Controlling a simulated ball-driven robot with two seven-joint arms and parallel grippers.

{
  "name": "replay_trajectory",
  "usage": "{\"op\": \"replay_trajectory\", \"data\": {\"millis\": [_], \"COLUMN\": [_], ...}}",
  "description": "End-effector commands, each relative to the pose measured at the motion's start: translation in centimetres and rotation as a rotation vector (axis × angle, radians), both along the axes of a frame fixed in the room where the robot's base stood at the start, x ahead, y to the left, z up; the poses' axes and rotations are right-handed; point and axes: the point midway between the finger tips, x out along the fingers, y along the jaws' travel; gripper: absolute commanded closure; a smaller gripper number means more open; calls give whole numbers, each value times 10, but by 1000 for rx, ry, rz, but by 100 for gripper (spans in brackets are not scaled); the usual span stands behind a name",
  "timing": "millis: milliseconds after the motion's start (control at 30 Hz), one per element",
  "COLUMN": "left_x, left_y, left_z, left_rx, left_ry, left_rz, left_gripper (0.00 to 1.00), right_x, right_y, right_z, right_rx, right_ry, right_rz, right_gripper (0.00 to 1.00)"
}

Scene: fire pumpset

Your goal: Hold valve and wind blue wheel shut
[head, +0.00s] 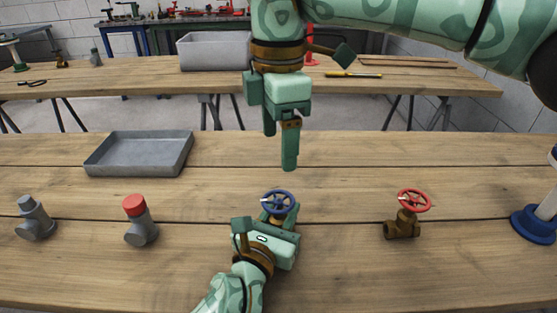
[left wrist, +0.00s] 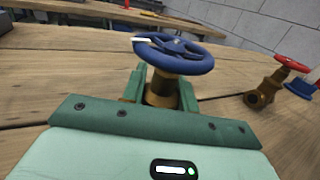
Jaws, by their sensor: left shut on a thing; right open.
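The valve with the blue wheel (head: 278,202) stands upright on the near wooden table, in the middle of the head view. Its brass body (left wrist: 163,92) shows between green jaws in the left wrist view, below the blue wheel (left wrist: 174,52). My left gripper (head: 279,219) is shut on the valve body, low at the table, and hides much of it. The wheel stands clear above the jaws, with a white mark on its rim. My right gripper (head: 280,148) is open and empty, pointing down above and behind the blue wheel, apart from it.
A brass valve with a red wheel (head: 408,213) stands to the right. A grey fitting with a red cap (head: 140,220) and a plain grey fitting (head: 34,218) stand left. A grey tray (head: 138,168) lies behind. A blue-based object (head: 535,224) is far right.

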Motion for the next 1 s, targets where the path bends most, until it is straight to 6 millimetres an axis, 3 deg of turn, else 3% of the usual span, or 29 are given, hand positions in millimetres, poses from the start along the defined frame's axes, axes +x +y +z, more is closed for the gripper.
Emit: {"op": "replay_trajectory", "data": {"millis": [333, 367, 433, 467, 767, 867, 1000], "left_x": [0, 0, 0, 0, -2, -12, -40], "left_y": [0, 0, 1, 1, 1, 5, 17], "left_z": [-1, -1, 0, 0, 0, -1, -2], "left_rx": [1, 1, 1, 1, 1, 1, 1], "left_ry": [1, 1, 1, 0, 0, 1, 3], "left_rz": [1, 1, 1, 1, 1, 1, 0], "left_gripper": [100, 68, 49, 45, 45, 45, 45], "right_x": [0, 0, 0, 0, 0, 0, 0], "right_y": [0, 0, 0, 0, 0, 0, 0], "right_z": [9, 9, 9, 9, 8, 8, 8], "right_rx": [0, 0, 0, 0, 0, 0, 0], "right_ry": [1, 1, 1, 1, 1, 1, 1], "right_rz": [0, 0, 0, 0, 0, 0, 0], "right_gripper": [25, 25, 25, 25, 25, 25, 25]}}
